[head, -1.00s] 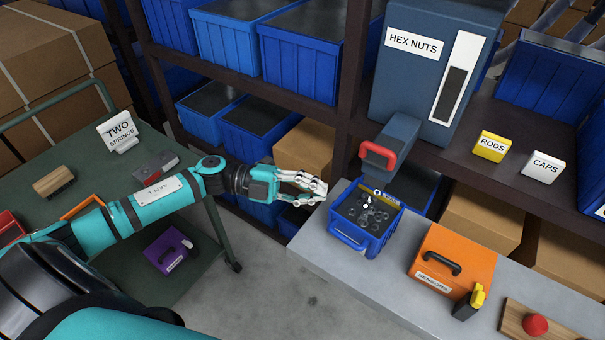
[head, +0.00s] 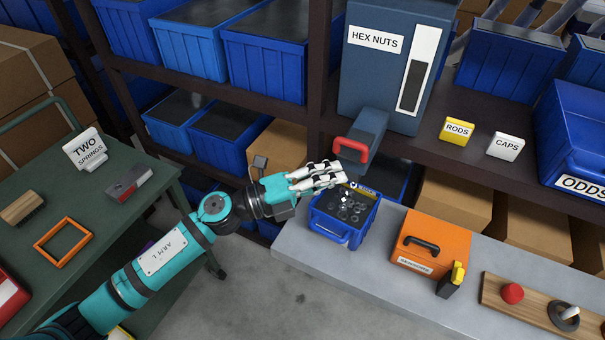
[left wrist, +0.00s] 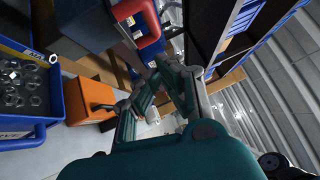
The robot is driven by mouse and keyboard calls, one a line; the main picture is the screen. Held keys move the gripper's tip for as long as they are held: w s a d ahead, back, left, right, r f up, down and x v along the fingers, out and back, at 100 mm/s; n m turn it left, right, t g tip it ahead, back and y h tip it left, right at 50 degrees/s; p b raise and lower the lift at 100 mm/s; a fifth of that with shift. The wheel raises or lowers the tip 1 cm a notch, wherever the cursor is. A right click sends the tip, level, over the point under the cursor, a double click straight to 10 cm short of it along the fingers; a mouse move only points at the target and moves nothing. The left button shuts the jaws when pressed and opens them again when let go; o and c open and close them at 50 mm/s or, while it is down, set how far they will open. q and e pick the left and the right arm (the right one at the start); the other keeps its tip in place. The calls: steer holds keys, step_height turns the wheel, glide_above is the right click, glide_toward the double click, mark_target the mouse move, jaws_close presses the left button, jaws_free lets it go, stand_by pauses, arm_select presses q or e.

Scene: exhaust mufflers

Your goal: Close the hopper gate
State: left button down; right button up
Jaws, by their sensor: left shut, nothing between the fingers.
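The hopper (head: 380,85) is a tall blue-grey box labelled HEX NUTS with a white-framed dark window. Its chute (head: 369,128) slopes toward me and carries the gate's red handle (head: 350,149) at the front end. The red handle also shows at the top of the left wrist view (left wrist: 150,30). My left gripper (head: 341,172) is shut and empty, just below and left of the handle; whether it touches the handle cannot be told. Its fingers also show in the left wrist view (left wrist: 163,68). My right gripper is out of view.
A blue bin of nuts (head: 328,228) stands under the chute on the grey bench (head: 300,240). An orange case (head: 440,235) with a black handle sits to its right, then a wooden board with a red knob. The shelf upright (head: 318,110) stands left of the hopper.

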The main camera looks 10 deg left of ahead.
mark_target(342, 153)
arm_select(q)
steer(key=w, duration=0.2)
steer(key=w+d, duration=0.1)
steer(key=shift+w+r+p, duration=0.35)
steer(key=shift+p, duration=0.05)
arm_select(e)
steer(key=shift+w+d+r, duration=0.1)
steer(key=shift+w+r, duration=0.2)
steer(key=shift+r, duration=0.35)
arm_select(q)
steer(key=shift+w+d+b, duration=0.25)
steer(key=shift+w, duration=0.4)
steer(key=shift+w+d+b, duration=0.2)
steer(key=shift+w, duration=0.45)
steer(key=shift+s+a+r, duration=0.1)
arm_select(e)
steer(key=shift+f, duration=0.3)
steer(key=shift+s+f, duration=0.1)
